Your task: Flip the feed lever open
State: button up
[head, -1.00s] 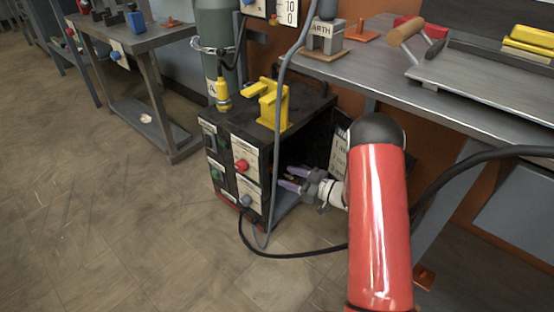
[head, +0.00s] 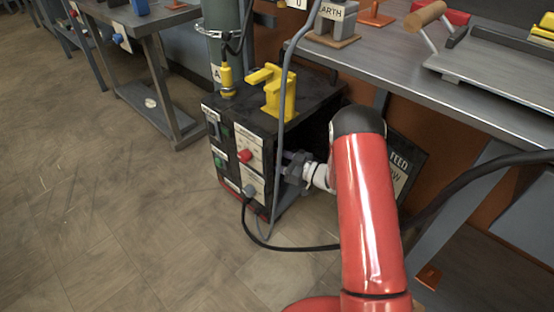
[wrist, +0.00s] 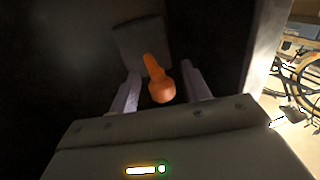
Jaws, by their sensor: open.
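The feed lever (wrist: 158,78) is orange with a rounded knob and stands out from a dark grey block (wrist: 140,42) inside a dark compartment. In the wrist view it lies between the two pale purple fingers of my gripper (wrist: 160,90), which are apart, with a gap on each side of the knob. In the head view my gripper (head: 292,165) reaches into the open right side of the black welding machine (head: 240,118). The lever and most of the fingers are hidden there by the machine and my arm.
An open side panel with a label (head: 402,170) hangs behind my arm. A yellow bracket (head: 278,92) stands on top of the machine. A grey hose (head: 281,120) and a black cable (head: 275,245) run near the gripper.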

grip_shut()
jog(key=shift+r, duration=0.1)
